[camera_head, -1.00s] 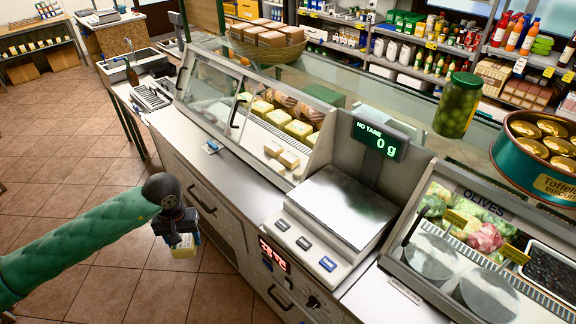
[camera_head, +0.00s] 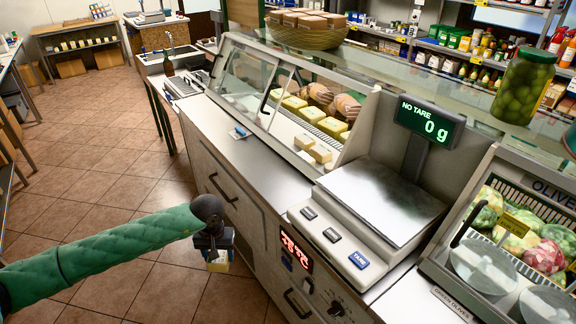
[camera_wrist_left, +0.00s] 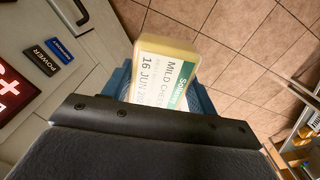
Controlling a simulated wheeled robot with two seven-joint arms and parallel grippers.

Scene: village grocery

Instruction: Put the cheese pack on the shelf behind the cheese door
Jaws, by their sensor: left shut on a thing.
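My left gripper (camera_head: 215,247) hangs in front of the counter's front face, over the floor. It is shut on the cheese pack (camera_head: 218,264), a pale yellow block with a white and green label; the label also shows in the left wrist view (camera_wrist_left: 165,72). The cheese display case (camera_head: 290,100) stands on the counter, with clear glass door panels (camera_head: 247,79) at its front. Through the right part of its front, several yellow cheese packs (camera_head: 312,114) show on a shelf, with smaller pale blocks (camera_head: 320,153) nearer the front. My right gripper is not in view.
The scale (camera_head: 375,205) stands right of the case, reading 0 g. An olives case (camera_head: 520,225) is at far right. A pickle jar (camera_head: 523,87) and a basket (camera_head: 306,32) sit on the glass top. The tiled floor left of the counter is open.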

